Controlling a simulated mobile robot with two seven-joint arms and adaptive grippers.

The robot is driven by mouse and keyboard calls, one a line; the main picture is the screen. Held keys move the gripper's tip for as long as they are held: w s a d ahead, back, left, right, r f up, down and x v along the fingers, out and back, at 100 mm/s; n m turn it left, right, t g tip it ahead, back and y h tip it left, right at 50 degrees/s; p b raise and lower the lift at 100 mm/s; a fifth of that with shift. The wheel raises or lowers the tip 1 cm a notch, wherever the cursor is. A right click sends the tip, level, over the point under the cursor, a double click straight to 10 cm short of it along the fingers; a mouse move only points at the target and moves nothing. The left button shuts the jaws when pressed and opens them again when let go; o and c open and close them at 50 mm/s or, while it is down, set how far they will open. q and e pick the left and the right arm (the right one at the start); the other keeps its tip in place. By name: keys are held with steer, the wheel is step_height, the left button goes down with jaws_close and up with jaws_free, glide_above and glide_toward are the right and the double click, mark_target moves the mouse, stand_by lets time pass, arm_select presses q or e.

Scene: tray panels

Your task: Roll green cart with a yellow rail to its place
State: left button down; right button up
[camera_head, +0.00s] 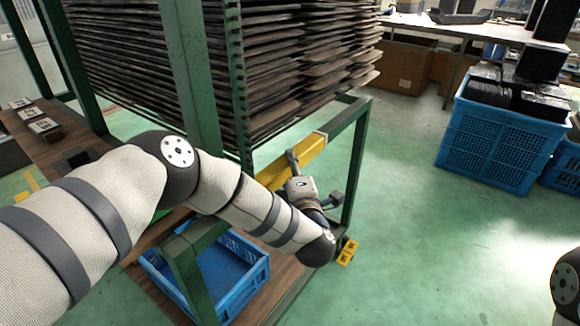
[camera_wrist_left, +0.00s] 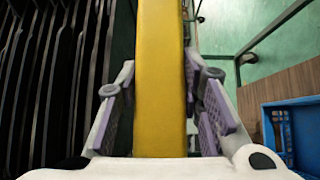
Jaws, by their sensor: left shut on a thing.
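The green cart (camera_head: 355,165) stands at the left and centre of the head view, with a stack of dark panels (camera_head: 300,75) in its upper part. Its yellow rail (camera_head: 309,152) runs along the near end. My left gripper (camera_head: 292,160) is shut on the yellow rail. In the left wrist view, the rail (camera_wrist_left: 160,75) passes between the two fingers of the left gripper (camera_wrist_left: 162,105). My left arm hides part of the cart's lower frame. My right gripper is out of view; only a bit of that arm shows at the bottom right.
An empty-looking blue crate (camera_head: 258,272) sits on the cart's wooden lower board. Yellow pieces (camera_head: 347,252) are at the floor by the near corner post. A blue crate of black parts (camera_head: 490,140) stands at right. Green floor (camera_head: 420,230) between is clear. Cardboard boxes (camera_head: 402,68) stand behind.

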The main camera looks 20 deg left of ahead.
arm_select(q)
steer(key=c, duration=1.2)
jaws_free()
steer(key=shift+d+r, duration=0.1)
steer(key=shift+d, duration=0.3)
steer(key=shift+o, duration=0.5)
steer(key=shift+s, duration=0.15)
steer(key=v, duration=1.2)
steer(key=shift+a, duration=0.1)
